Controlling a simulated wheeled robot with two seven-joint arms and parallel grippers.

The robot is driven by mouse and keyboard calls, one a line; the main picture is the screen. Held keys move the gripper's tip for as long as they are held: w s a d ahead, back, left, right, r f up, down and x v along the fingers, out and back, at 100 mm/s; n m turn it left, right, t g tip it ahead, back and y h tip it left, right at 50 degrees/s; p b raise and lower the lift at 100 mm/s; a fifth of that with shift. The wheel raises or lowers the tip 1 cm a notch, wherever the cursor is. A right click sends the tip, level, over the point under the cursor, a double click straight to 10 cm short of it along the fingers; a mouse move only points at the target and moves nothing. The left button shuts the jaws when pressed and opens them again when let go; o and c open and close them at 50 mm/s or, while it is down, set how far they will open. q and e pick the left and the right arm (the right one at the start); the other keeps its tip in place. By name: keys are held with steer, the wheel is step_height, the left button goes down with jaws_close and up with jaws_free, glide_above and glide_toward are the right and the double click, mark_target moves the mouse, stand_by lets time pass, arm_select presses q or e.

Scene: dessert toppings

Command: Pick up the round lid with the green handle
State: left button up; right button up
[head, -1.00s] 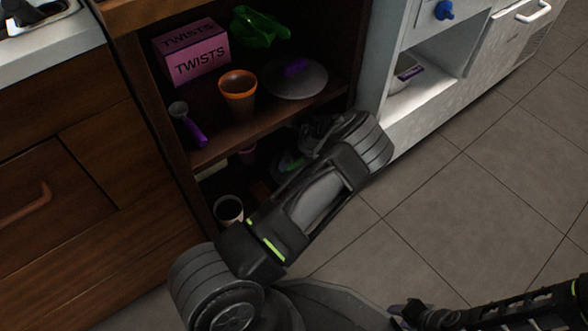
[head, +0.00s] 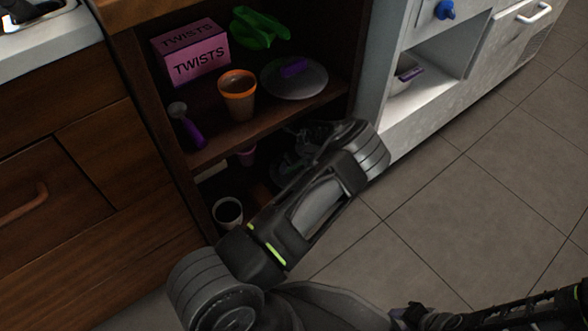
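My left arm reaches across the front of the wooden cabinet, with its gripper (head: 296,158) down in the dark lower compartment. The lid with the green handle is on the floor of that compartment. It is now almost wholly covered by the gripper and shadow, so I cannot make out its handle. The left fingers are too dark to tell whether they are open or shut on it. My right gripper (head: 402,315) is low at the bottom edge, away from the cabinet, and its finger opening is unclear.
The upper shelf holds a pink TWISTS box (head: 192,56), a green scoop-like item (head: 260,27), an orange-rimmed cup (head: 238,96), a grey lid with a purple handle (head: 296,82) and a purple-handled scoop (head: 189,127). A white cup (head: 228,213) stands below. The tiled floor (head: 470,200) is clear.

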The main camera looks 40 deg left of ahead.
arm_select(q)
steer(key=c, duration=1.2)
steer(key=shift+r+p, duration=0.3)
steer(key=shift+r, duration=0.15)
steer(key=d+p, duration=0.1)
steer(key=d, duration=0.1)
steer(key=s+d+p, duration=0.1)
steer(key=d, duration=0.1)
steer(key=d+r+p, duration=0.1)
steer(key=d, duration=0.1)
steer(key=shift+s, duration=0.4)
steer(key=shift+s+d+f+p, duration=0.1)
steer(key=shift+s+d+p, duration=0.4)
steer(key=shift+d, duration=1.4)
steer(key=shift+s+d+f+p, duration=0.1)
steer(key=shift+s+d+p, duration=0.45)
steer(key=shift+d, duration=1.3)
steer(key=shift+s+d+p, duration=0.3)
steer(key=shift+s+d, duration=0.35)
steer(key=shift+d, duration=1.25)
steer(key=shift+r, duration=0.1)
